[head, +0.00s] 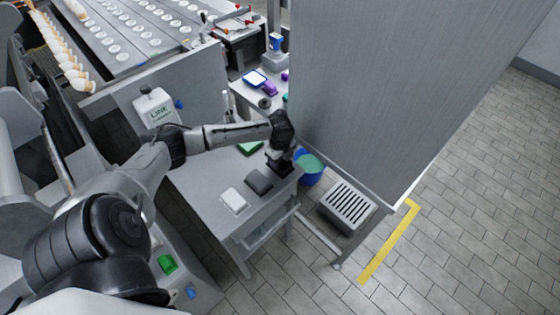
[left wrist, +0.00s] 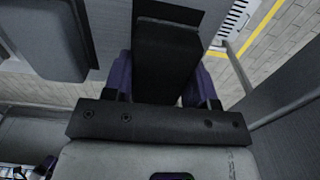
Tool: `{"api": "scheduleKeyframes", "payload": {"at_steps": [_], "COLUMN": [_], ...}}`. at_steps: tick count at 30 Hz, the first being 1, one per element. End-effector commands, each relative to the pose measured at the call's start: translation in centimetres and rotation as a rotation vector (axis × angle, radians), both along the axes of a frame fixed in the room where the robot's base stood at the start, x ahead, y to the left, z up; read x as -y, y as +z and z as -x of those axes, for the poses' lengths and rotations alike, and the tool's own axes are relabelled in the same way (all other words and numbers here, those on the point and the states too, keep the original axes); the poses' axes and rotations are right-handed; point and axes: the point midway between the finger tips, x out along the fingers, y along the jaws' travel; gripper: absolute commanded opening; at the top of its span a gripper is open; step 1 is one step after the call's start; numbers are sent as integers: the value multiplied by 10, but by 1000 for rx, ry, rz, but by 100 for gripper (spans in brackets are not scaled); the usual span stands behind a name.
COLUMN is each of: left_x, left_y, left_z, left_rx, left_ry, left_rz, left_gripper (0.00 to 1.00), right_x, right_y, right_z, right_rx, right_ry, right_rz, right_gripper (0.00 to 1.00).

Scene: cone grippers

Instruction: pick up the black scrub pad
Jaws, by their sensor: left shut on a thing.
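My left gripper (head: 281,160) is over the far right end of the small grey table (head: 205,180). It is shut on the black scrub pad (head: 285,169). In the left wrist view the pad (left wrist: 166,58) sits between the two purple fingers of my left gripper (left wrist: 165,75). I cannot tell whether the pad still touches the table top. A dark grey pad (head: 258,181) lies beside it on the table, and also shows at the left of the wrist view (left wrist: 40,38). My right gripper is not in view.
A white pad (head: 233,201) and a partly hidden green item (head: 250,148) lie on the table. A white "LINE" container (head: 156,109) stands at its back left. A blue bucket (head: 309,172) is just beyond its right edge, near a tall grey panel (head: 390,80).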

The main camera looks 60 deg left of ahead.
Motion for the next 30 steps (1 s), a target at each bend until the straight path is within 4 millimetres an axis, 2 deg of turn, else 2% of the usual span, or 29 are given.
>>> {"api": "scheduleKeyframes", "payload": {"at_steps": [4,15,21,30], "left_x": [-1,72,99,116], "left_y": [27,68,83,92], "left_z": [0,-3,-4,-4], "left_rx": [2,3,2,0], "left_ry": [-1,-5,-3,0], "left_rz": [-1,2,3,1], "left_gripper": [30,30,30,30], "right_x": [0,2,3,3], "right_y": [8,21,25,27], "right_z": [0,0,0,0], "right_rx": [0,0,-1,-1], "right_ry": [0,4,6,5], "right_rz": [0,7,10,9], "right_gripper": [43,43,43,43]}}
